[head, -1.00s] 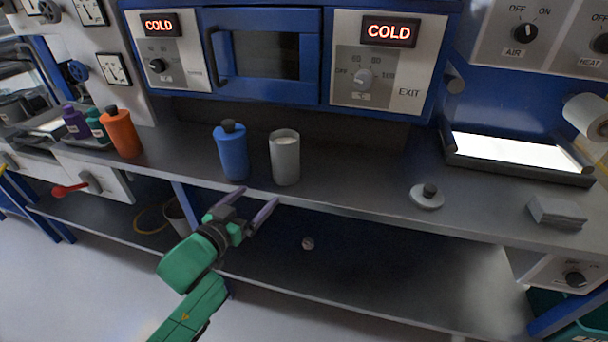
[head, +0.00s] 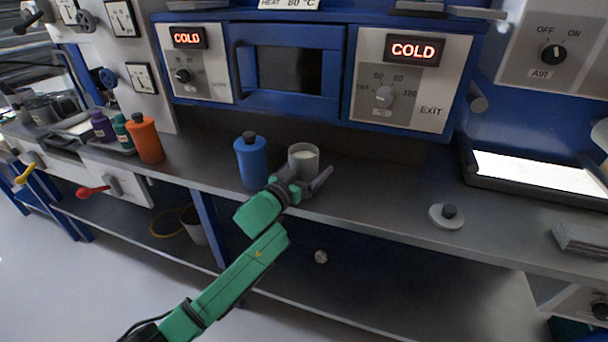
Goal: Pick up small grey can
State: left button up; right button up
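The small grey can (head: 306,170) stands upright on the grey counter, just right of a blue bottle. Its top is open and pale inside; its lower part is hidden behind my gripper. My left gripper (head: 303,178) is at the front of the can, with one purple-grey finger showing at the can's lower right and the other mostly hidden near its left side. The fingers look spread apart; whether they touch the can cannot be told. My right gripper is not in view.
The blue bottle (head: 251,163) stands close at the can's left. An orange bottle (head: 146,139) is further left. A round grey lid with a black knob (head: 446,216) lies to the right. The counter (head: 385,195) between can and lid is clear. A blue-framed cabinet (head: 292,70) rises behind.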

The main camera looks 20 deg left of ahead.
pick_arm(q)
grip_shut()
